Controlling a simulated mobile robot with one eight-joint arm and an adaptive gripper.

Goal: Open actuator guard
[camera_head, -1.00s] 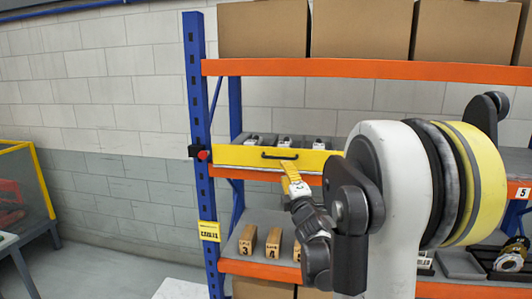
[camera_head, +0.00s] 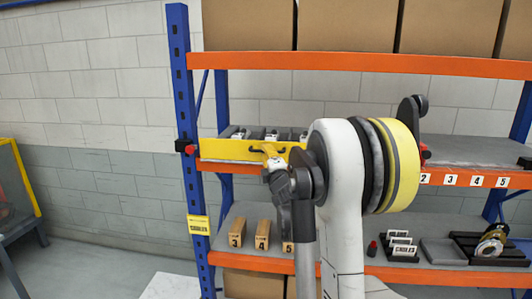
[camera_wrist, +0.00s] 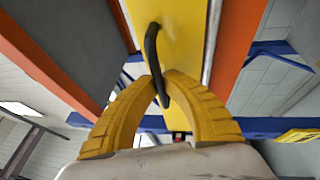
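The actuator guard (camera_head: 225,148) is a long yellow panel along the front of the middle shelf, upright before a row of grey carriers (camera_head: 271,134). It carries a black bar handle (camera_head: 257,150), which also shows in the wrist view (camera_wrist: 152,48). My gripper (camera_head: 268,149) is at the handle, in front of the panel. In the wrist view its two yellow ribbed fingers (camera_wrist: 162,82) curve together on either side of the bar and appear shut on it. My arm hides the right end of the guard.
A red button (camera_head: 190,149) sits on the blue rack post left of the guard. Numbered wooden blocks (camera_head: 262,235) stand on the lower shelf below. Cardboard boxes (camera_head: 345,25) fill the top shelf.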

